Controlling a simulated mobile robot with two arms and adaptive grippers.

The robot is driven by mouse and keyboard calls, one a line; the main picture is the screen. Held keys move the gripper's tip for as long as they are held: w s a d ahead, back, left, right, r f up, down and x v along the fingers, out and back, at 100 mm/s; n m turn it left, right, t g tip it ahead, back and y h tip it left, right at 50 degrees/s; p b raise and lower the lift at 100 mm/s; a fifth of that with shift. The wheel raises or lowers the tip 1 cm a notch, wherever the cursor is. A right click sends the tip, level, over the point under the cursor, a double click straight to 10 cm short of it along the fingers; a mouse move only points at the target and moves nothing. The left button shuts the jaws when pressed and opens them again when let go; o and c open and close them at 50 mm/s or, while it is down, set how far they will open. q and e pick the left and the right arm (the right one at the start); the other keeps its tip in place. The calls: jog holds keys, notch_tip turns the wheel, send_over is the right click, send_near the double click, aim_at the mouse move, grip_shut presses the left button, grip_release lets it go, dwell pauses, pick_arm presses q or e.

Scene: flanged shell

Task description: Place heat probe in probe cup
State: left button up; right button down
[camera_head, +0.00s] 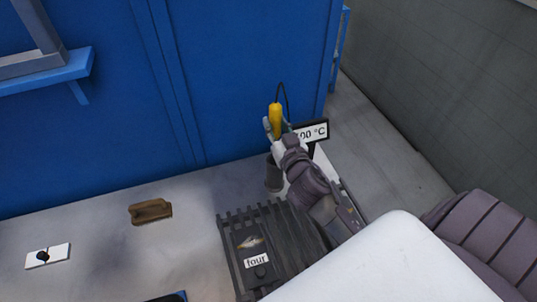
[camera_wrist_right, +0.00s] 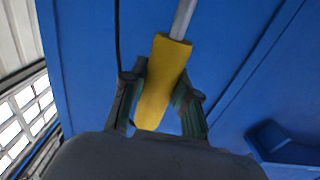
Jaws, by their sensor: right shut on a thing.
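The heat probe (camera_head: 275,115) has a yellow handle, and a thin dark cable loops above it. My right gripper (camera_head: 277,127) is shut on the handle in front of the blue wall. In the right wrist view, the yellow handle (camera_wrist_right: 163,80) sits between the two fingers of the right gripper (camera_wrist_right: 162,95). A bare metal rod runs out of the handle to the top edge. A dark grey cylinder (camera_head: 273,177), which looks like the probe cup, stands just below the gripper. Its opening is not clearly seen. My left gripper is not in view.
A temperature display (camera_head: 313,133) reading in °C stands right behind my right wrist. A dark ribbed unit labelled "four" (camera_head: 256,261) is in front of it. A brown block (camera_head: 150,211) and a white switch plate (camera_head: 47,256) lie on the grey surface at left.

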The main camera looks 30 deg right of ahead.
jog(key=f+b, duration=0.1)
jog(key=f, duration=0.2)
jog(key=f+b, duration=0.1)
jog(key=f, duration=0.2)
jog(key=f+b, duration=0.1)
jog(key=f, duration=0.2)
jog(key=shift+s+a+f, duration=0.1)
jog(key=shift+s+f, duration=0.25)
jog(key=shift+s, duration=0.05)
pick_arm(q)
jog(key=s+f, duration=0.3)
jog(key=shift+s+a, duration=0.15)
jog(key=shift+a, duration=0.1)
pick_arm(e)
jog(key=c, duration=0.9)
grip_release()
jog(key=shift+r, duration=0.1)
pick_arm(q)
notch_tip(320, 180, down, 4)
jog(key=b, duration=0.3)
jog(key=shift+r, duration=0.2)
pick_arm(e)
jog(key=v, duration=1.2)
jog(key=shift+s, duration=0.1)
